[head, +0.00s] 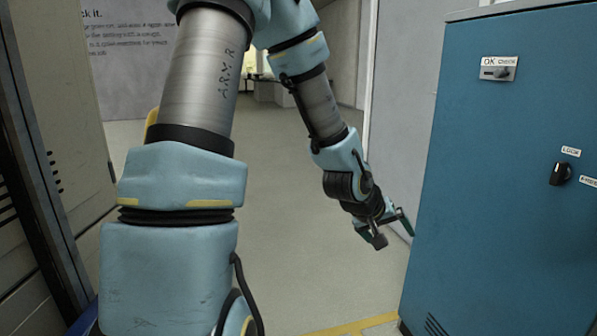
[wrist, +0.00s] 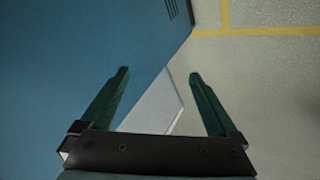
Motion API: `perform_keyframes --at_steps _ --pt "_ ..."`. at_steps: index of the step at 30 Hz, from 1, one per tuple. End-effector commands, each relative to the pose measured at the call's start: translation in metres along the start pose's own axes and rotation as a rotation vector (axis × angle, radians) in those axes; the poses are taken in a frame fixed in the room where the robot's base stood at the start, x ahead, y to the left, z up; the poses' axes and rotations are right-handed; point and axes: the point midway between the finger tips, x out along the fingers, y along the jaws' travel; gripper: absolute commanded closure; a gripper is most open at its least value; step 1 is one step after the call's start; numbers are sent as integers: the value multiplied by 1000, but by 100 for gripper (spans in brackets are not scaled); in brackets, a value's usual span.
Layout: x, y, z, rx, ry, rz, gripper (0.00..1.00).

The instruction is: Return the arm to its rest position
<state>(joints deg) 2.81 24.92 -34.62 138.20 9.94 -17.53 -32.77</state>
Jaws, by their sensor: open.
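My gripper (head: 391,226) hangs at the end of my bent arm, left of the blue cabinet in the head view. In the wrist view my gripper (wrist: 158,75) has its two dark green fingers spread wide, with nothing between them. The gripper is open and empty. My arm comes down from the top of the head view, with its forearm slanting down to the right. One finger lies close to the cabinet's left edge in the head view; I cannot tell whether it touches.
The blue cabinet (head: 500,180) fills the right side, with an OK check switch (head: 498,69) and a lock knob (head: 561,174). A grey-beige cabinet (head: 40,200) stands at the left. Grey floor (head: 300,270) lies clear between them, with a yellow line (head: 355,327) in front.

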Motion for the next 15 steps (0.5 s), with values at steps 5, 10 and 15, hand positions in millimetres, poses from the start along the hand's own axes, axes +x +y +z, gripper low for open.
perform_keyframes --at_steps 5,10,15 --pt "-63 -104 -1 74 -83 -302 5" --pt "-123 -162 14 66 -184 -458 5" --pt "-176 -194 38 28 -282 -531 5"
